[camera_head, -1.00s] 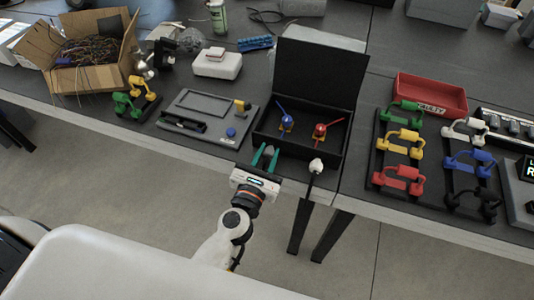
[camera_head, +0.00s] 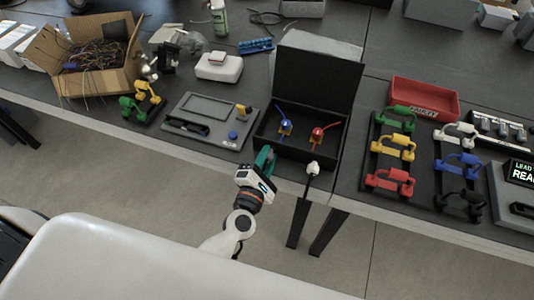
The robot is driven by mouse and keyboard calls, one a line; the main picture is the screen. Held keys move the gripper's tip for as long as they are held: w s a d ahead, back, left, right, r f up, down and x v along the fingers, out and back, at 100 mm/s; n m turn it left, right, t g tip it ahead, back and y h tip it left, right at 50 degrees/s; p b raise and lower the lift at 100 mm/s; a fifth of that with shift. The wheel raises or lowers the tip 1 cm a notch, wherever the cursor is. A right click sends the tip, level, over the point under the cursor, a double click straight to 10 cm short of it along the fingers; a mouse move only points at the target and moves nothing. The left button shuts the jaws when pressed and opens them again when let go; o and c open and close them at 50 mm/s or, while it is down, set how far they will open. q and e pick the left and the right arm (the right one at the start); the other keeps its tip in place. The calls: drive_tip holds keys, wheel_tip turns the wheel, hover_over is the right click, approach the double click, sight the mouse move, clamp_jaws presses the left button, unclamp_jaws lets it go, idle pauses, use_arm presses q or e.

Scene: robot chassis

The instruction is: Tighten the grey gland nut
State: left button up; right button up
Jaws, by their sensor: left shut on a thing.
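A black box (camera_head: 333,171) with its lid raised stands at the table's front edge. My left gripper (camera_head: 265,158), with teal fingers, is at the left part of the box's front wall, rolled to one side. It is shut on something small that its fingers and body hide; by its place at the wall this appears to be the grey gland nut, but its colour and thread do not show. A pale gland (camera_head: 313,168) with a dark cable hanging down is on the same wall to the right, apart from the gripper. My right gripper is not in view.
Inside the box are a blue-handled part (camera_head: 286,128) and a red-handled part (camera_head: 317,134). A grey panel (camera_head: 192,104) lies to the left. Racks of coloured clamps (camera_head: 393,155) and a red tray (camera_head: 415,103) are to the right. Free floor lies before the table.

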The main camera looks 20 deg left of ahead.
use_arm(q)
drive_tip(key=shift+r+m+p, duration=0.1)
drive_tip(key=shift+m+p, duration=0.7)
drive_tip(key=shift+m, duration=0.9)
drive_tip(key=o, duration=1)
drive_tip(key=shift+f, duration=0.3)
